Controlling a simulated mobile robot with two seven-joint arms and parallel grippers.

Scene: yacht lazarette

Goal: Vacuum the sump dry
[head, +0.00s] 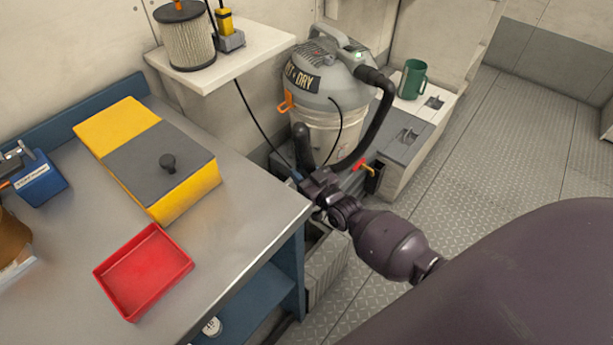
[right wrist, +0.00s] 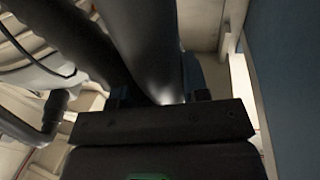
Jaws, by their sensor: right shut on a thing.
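The grey and white wet/dry vacuum (head: 325,85) stands at the back, beyond the workbench. Its black hose (head: 383,115) curves down from the lid towards my right gripper (head: 312,183). My right gripper is shut on the black hose end, beside the bench's right corner; a dark tube end (head: 301,140) stands up just behind it. In the right wrist view dark tubes (right wrist: 147,45) rise close beyond the gripper's dark edge, and the fingertips are hidden. A dark opening (head: 316,236) shows low beside the bench; I cannot tell whether it is the sump or holds water. My left gripper is out of view.
The steel workbench (head: 225,235) carries a red tray (head: 145,272) and a yellow and grey box (head: 150,155). A shelf (head: 225,55) holds a filter cartridge (head: 186,35). A green mug (head: 412,78) stands on the locker. The chequered floor (head: 500,135) at right is clear.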

